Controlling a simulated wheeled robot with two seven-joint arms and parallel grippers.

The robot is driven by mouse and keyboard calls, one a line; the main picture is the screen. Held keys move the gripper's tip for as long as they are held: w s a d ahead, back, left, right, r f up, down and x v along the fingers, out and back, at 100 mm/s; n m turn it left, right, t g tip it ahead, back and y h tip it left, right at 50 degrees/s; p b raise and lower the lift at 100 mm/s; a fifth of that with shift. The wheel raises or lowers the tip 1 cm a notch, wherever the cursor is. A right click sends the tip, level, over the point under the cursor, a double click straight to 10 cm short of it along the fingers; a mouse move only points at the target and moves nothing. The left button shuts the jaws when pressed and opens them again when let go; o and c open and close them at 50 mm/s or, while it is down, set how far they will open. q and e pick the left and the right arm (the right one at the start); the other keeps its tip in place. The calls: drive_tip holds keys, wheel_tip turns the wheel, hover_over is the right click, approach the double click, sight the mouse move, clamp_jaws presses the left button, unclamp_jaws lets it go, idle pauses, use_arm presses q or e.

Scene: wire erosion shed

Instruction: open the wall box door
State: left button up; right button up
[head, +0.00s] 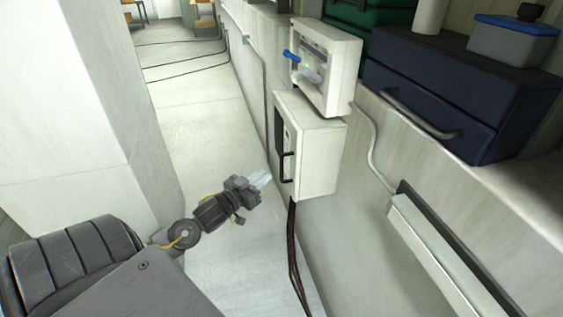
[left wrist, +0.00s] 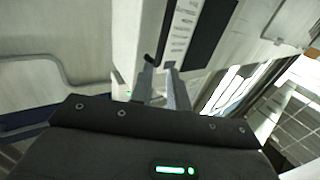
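The wall box (head: 318,158) is the lower white box on the wall, right of centre in the head view. Its door faces left and looks closed, with a dark panel and a black bar handle (head: 286,168). My left gripper (head: 265,178) is just left of the handle, pointing at it. In the left wrist view its two fingers (left wrist: 160,66) stand apart with a gap between them. The black handle (left wrist: 162,32) runs up from near the fingertips; I cannot tell whether they touch. My right gripper is not in view.
Above hangs a second white box (head: 338,68) with a blue lever (head: 291,56). Dark cables (head: 293,250) hang below the wall box. A dark blue drawer chest (head: 455,90) stands on the ledge at right. A white pillar (head: 75,110) is at left; the floor (head: 205,120) between is clear.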

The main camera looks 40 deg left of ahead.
sight(281, 163)
use_arm(q)
drive_tip(key=w+p, duration=0.2)
drive_tip(key=w, duration=0.6)
drive_tip(key=shift+w+d, duration=0.1)
drive_tip(key=shift+w, duration=0.75)
clamp_jaws()
